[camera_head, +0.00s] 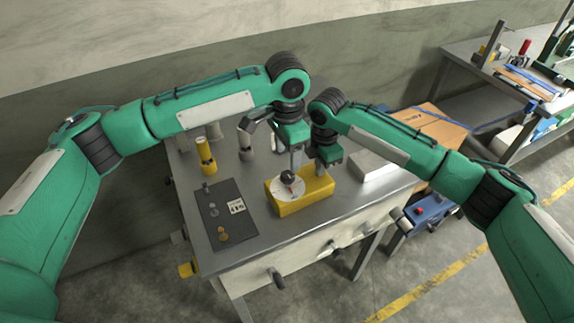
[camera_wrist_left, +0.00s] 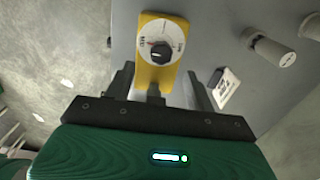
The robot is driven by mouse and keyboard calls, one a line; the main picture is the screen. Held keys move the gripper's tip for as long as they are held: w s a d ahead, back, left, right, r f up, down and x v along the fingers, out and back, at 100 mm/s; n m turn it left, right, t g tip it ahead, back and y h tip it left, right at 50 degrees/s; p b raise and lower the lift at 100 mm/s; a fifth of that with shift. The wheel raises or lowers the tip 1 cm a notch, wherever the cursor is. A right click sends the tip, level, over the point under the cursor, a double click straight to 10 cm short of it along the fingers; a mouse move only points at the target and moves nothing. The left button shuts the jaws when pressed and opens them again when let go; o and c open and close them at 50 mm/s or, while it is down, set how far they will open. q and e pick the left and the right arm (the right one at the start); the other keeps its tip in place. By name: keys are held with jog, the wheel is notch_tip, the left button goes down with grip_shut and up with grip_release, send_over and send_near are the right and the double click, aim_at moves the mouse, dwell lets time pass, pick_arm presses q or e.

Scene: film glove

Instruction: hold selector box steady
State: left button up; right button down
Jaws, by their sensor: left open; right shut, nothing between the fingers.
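The yellow selector box (camera_head: 308,200) sits on the grey workbench, with a white dial face and a dark round knob (camera_head: 288,177) on top. In the left wrist view the box (camera_wrist_left: 153,78) lies ahead of my left gripper (camera_wrist_left: 160,82), its dial and knob (camera_wrist_left: 159,52) in plain sight. My left gripper (camera_head: 295,163) is open, above and behind the box, its fingers apart with nothing held. My right gripper (camera_head: 321,170) is shut and empty, pointing down close to the box's right rear end. I cannot tell whether it touches the box.
A dark mat (camera_head: 222,225) with small parts and a white label lies left of the box. A pale block (camera_head: 372,165) is to the right. The front bench strip is clear.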

jog(key=shift+s+d+f, duration=0.1)
jog(key=shift+s+f, duration=0.05)
jog(key=shift+f, duration=0.25)
pick_arm(q)
notch_tip(320, 180, up, 5)
jog(key=shift+s+r, duration=0.1)
jog(key=shift+s, duration=0.05)
pick_arm(e)
jog(key=shift+r, duration=0.1)
jog(key=shift+w+r, duration=0.3)
jog(key=shift+r, duration=0.5)
notch_tip(320, 180, up, 3)
jog(key=shift+s+r, duration=0.1)
pick_arm(q)
jog(key=shift+w, duration=0.25)
pick_arm(e)
jog(key=shift+r, duration=0.2)
jog(key=shift+r, duration=0.1)
jog(key=shift+r, duration=1.45)
jog(key=shift+r, duration=0.1)
